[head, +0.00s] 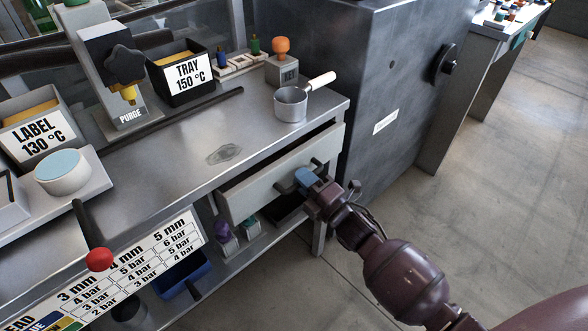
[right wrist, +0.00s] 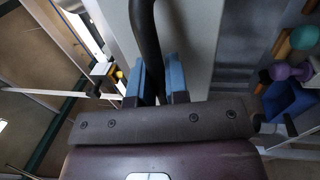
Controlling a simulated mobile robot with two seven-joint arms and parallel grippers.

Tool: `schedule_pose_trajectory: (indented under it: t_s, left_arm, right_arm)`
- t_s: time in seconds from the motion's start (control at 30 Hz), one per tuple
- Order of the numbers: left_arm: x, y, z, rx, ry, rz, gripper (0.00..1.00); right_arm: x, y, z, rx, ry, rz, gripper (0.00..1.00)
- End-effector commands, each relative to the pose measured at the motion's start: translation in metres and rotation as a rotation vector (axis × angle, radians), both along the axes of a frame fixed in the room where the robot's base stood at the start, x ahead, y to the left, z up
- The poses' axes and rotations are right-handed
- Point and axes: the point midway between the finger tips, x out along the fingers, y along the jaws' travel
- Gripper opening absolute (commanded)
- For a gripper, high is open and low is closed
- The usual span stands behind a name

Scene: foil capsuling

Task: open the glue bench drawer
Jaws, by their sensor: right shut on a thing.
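The glue bench drawer (head: 262,178) has a pale grey front under the right part of the bench top. A dark gap shows along its top edge, and the front seems to stand slightly out from the bench. Its black bar handle (head: 285,187) is partly hidden by my right gripper (head: 304,178). That gripper has blue fingertips and is shut on the handle. In the right wrist view the dark handle bar (right wrist: 148,45) runs between the two blue fingers (right wrist: 161,80). My left gripper is in neither view.
A small saucepan (head: 291,105) and an orange-knobbed block (head: 282,69) stand on the bench top above the drawer. A grey cabinet (head: 390,90) stands close on the right. Purple and green items (head: 222,232) sit on a shelf below. The floor (head: 510,170) at right is clear.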

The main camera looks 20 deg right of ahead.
Motion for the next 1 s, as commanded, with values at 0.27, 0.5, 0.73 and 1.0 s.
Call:
schedule_pose_trajectory:
  t_s: [0.27,0.5,0.73,1.0]
  left_arm:
    - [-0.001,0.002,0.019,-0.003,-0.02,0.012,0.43]
    - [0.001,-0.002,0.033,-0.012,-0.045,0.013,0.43]
    - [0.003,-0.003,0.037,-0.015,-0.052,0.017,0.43]
    - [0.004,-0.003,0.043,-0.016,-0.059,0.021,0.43]
  right_arm:
    - [-0.071,-0.027,0.005,-0.001,-0.004,-0.003,0.0]
    - [-0.13,-0.048,0.004,0.0,-0.002,-0.002,0.0]
    - [-0.173,-0.063,0.002,0.0,0.001,-0.002,0.0]
    - [-0.199,-0.072,0.001,0.0,0.0,-0.001,0.0]
